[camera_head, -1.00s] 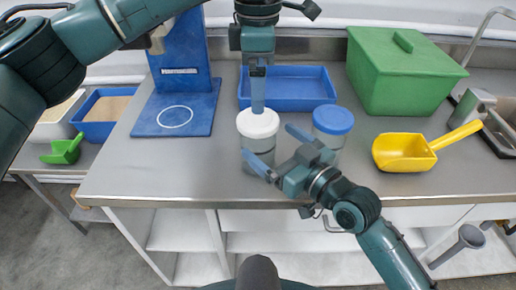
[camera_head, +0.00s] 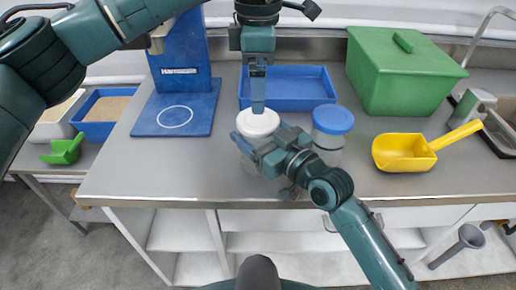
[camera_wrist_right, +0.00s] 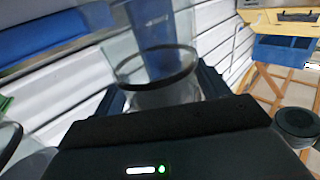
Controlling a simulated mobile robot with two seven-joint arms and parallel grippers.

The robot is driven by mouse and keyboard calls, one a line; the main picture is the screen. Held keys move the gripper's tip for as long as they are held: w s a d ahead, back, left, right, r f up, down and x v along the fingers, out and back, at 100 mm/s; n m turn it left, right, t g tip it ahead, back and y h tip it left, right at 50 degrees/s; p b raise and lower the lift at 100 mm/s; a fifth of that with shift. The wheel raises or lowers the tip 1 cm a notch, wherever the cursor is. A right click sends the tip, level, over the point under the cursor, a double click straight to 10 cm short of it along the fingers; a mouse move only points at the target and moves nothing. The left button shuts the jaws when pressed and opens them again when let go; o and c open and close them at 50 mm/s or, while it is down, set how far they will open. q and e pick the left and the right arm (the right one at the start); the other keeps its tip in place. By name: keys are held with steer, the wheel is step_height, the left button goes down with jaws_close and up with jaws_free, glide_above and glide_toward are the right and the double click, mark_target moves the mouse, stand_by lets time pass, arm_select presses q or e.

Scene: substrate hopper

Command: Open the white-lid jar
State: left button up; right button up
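The white-lid jar (camera_head: 257,124) stands upright on the steel bench, its clear body partly hidden by my right gripper. My left gripper (camera_head: 258,105) points straight down from above, its tips at the lid. Its fingers show edge-on, so their gap is hidden. My right gripper (camera_head: 262,141) reaches in from the front right, its spread fingers on either side of the jar body. In the right wrist view the clear jar (camera_wrist_right: 160,90) sits between the fingers; firm contact cannot be made out.
A blue-lid jar (camera_head: 332,121) stands close to the right of my right gripper. A yellow scoop (camera_head: 402,152) and a green bin (camera_head: 400,75) are further right. A blue tray (camera_head: 300,88) lies behind, and a blue stand (camera_head: 180,115) is at left.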

mark_target(258, 119)
steer(key=c, duration=1.2)
arm_select(q)
steer(key=shift+m, duration=1.1)
arm_select(e)
steer(key=shift+c, duration=1.2)
arm_select(q)
steer(key=m, duration=0.3)
steer(key=shift+m, duration=0.4)
steer(key=m, duration=0.4)
steer(key=shift+r, duration=0.1)
steer(key=m, duration=0.7)
steer(key=shift+m, duration=0.4)
steer(key=shift+f, duration=4)
steer(key=shift+c, duration=0.3)
